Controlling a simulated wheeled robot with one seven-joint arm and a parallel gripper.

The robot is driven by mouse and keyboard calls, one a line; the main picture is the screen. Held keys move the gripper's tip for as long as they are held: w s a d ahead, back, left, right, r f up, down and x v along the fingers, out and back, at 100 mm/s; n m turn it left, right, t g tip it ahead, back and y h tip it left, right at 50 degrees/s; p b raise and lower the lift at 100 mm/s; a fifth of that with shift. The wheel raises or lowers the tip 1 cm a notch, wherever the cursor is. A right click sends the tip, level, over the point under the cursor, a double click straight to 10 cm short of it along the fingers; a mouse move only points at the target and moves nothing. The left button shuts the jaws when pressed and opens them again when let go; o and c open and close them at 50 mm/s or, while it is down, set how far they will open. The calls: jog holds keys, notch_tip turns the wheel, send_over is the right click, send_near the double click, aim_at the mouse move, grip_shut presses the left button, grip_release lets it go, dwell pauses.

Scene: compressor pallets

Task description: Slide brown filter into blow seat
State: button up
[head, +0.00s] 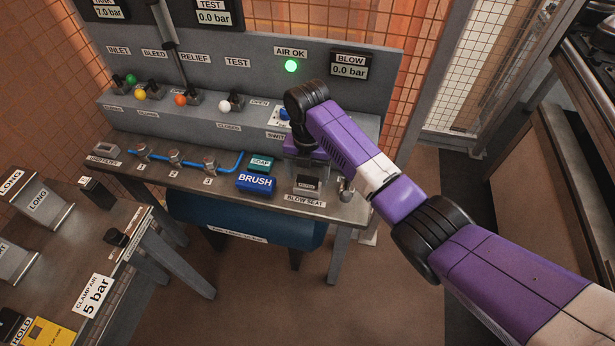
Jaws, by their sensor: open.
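The blow seat (307,185) is a small dark grey block with a pale top, behind the BLOW SEAT label at the bench's right end. I cannot make out a brown filter in this view. A small beige-grey block (107,150) sits at the bench's left end by a label that I cannot fully read. My gripper (304,158) is low over the bench, just behind the blow seat and in front of the panel. It is open; its fingertips are mostly hidden, and I cannot tell what is between them.
A blue BRUSH block (256,183) and a teal SOAP block (261,163) lie left of the seat. A small metal fitting (346,190) stands right of it. A blue hose (187,163) runs through several metal fittings. The panel (220,65) with coloured valve knobs rises behind.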

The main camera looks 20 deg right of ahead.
aim_at(308, 180)
notch_tip(308, 180, up, 6)
jog(key=shift+r+b, duration=0.1)
jog(key=shift+b, duration=0.25)
dwell(0.4)
